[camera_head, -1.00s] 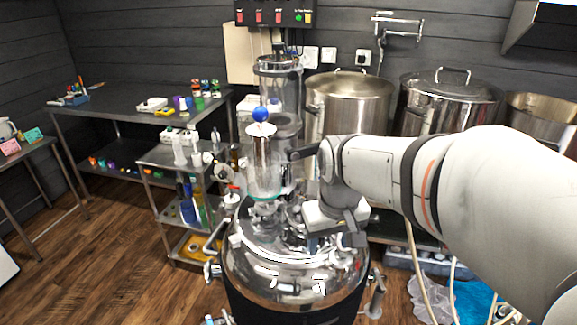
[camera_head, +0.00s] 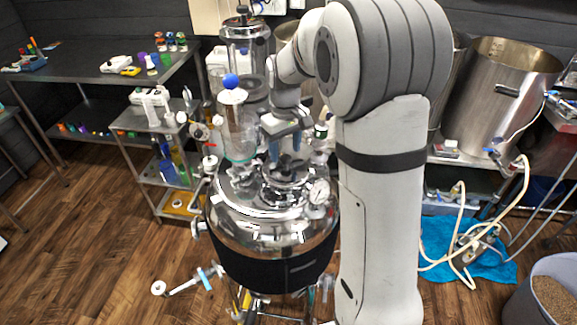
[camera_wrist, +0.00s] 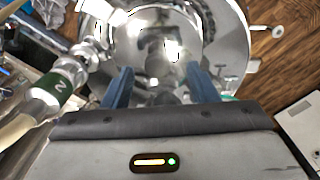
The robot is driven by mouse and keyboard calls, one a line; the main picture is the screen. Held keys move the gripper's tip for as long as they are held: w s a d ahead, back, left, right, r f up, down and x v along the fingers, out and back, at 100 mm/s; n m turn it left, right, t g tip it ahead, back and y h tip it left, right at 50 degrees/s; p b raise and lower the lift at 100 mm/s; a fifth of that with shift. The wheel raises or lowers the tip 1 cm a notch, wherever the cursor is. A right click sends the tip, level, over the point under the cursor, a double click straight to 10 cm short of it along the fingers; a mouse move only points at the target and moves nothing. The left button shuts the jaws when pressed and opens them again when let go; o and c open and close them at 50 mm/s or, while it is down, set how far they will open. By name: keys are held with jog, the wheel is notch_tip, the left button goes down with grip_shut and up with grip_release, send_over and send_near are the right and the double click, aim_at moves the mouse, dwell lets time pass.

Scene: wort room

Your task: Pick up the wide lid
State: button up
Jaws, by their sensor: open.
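I cannot pick out a separate wide lid with certainty. A shiny domed steel top (camera_head: 265,222) covers the vessel in the middle of the head view. Its mirror-like surface (camera_wrist: 150,22) also shows ahead of my fingers in the wrist view. My gripper (camera_head: 285,155) points down over the fittings on this dome. Its two blue fingers stand apart in the wrist view (camera_wrist: 159,76), with nothing clearly held between them. Small fittings under the fingers are partly hidden, and I cannot tell whether the fingers touch them.
A pressure gauge (camera_head: 319,192) rises at the dome's right. A large steel pot (camera_head: 497,95) stands at back right. Bare wooden floor (camera_head: 90,240) lies left.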

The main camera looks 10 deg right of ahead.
aim_at(286, 158)
notch_tip(286, 158, down, 4)
jog(key=shift+w+d+f+p, duration=0.1)
jog(key=shift+w+p, duration=0.05)
jog(key=shift+p, duration=0.3)
jog(key=shift+c, duration=0.2)
grip_shut()
